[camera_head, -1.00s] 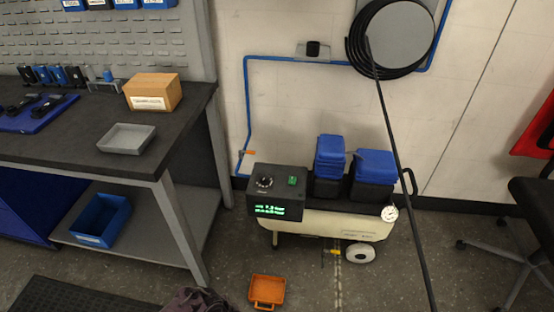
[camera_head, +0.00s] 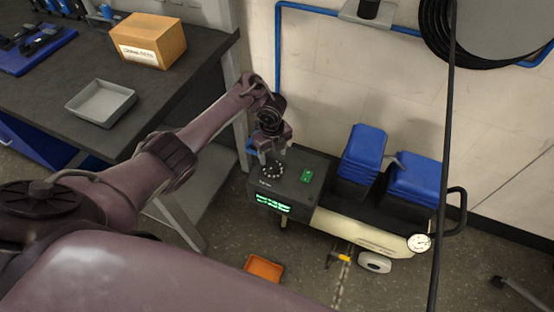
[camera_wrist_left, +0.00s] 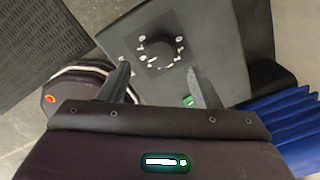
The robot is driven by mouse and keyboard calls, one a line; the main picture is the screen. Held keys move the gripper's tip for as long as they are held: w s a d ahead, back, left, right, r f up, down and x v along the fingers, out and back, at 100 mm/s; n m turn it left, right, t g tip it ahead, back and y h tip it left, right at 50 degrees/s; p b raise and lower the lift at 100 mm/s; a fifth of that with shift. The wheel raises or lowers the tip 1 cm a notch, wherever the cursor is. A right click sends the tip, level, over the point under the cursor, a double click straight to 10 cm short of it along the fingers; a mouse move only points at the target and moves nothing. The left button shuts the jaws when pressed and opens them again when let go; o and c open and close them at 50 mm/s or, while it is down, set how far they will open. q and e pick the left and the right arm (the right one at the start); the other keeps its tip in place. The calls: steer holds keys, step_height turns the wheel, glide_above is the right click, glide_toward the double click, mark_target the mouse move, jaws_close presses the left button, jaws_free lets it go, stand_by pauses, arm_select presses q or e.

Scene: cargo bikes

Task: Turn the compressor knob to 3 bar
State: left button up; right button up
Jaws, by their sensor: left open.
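The compressor (camera_head: 340,228) stands on the floor against the wall, with a dark control box (camera_head: 292,186) at its left end. On the box top are a round black knob (camera_head: 271,170) ringed by pale marks and a green switch (camera_head: 307,176). A green lit display (camera_head: 271,202) is on its front; its text is too small to read. My left gripper (camera_head: 272,156) points down just above the knob. In the left wrist view the knob (camera_wrist_left: 159,50) lies ahead of and between the open fingers (camera_wrist_left: 163,83), apart from them. My right gripper is not in view.
A workbench (camera_head: 60,105) with a grey tray (camera_head: 101,102) and a cardboard box (camera_head: 148,40) stands at the left. Blue-lidded parts (camera_head: 364,150) rise right of the control box. A black hose (camera_head: 446,130) hangs at the right. An orange bin (camera_head: 263,267) lies on the floor.

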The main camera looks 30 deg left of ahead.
mark_target(273, 165)
arm_select(q)
step_height(273, 165, down, 3)
steer(key=shift+s+f+b, duration=0.1)
steer(key=shift+f+b, duration=0.05)
steer(key=shift+b, duration=0.25)
steer(key=shift+f+b, duration=0.35)
steer(key=shift+f, duration=1)
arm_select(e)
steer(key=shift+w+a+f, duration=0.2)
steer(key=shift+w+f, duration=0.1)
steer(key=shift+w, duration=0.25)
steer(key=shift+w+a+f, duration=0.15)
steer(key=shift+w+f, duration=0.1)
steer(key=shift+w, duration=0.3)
arm_select(q)
steer(key=c, duration=1)
steer(key=shift+r, duration=0.1)
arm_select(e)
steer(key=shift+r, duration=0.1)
